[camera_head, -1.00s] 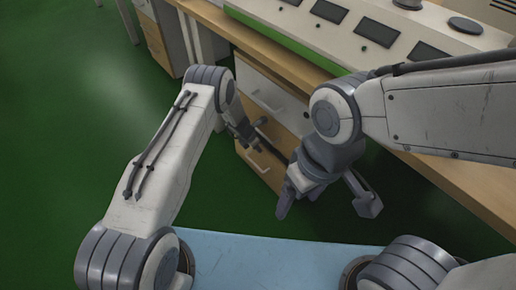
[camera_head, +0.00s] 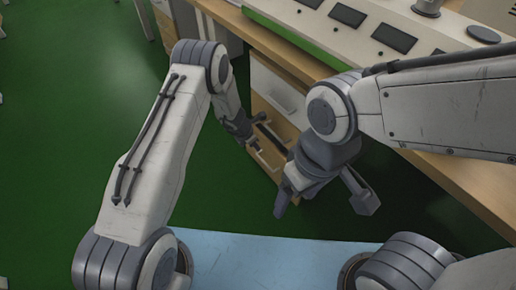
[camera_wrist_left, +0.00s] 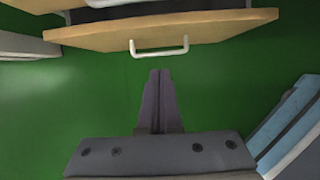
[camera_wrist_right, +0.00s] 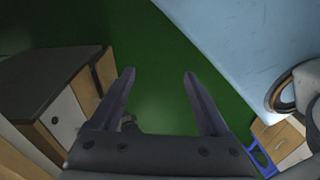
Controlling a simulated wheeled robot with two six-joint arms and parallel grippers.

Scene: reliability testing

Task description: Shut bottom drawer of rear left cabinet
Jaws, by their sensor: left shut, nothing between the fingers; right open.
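A wooden cabinet with white and wood drawer fronts (camera_head: 277,88) stands under the desk in the head view. In the left wrist view a wood-fronted drawer (camera_wrist_left: 90,37) with a white handle (camera_wrist_left: 160,51) stands open, with a dark gap behind its front. My left gripper (camera_wrist_left: 160,72) is shut and empty, its tips just short of the handle; I cannot tell if they touch. In the head view the left gripper (camera_head: 255,143) is at the lower drawers and partly hides them. My right gripper (camera_wrist_right: 158,76) is open and empty, in front and right of the cabinet in the head view.
A long wooden desk (camera_head: 440,170) carries a white console with dark screens (camera_head: 393,37). In the right wrist view a dark-topped cabinet (camera_wrist_right: 40,75) is at left, and a light-blue surface (camera_wrist_right: 240,40) is at upper right. Green floor (camera_head: 60,150) is free at left.

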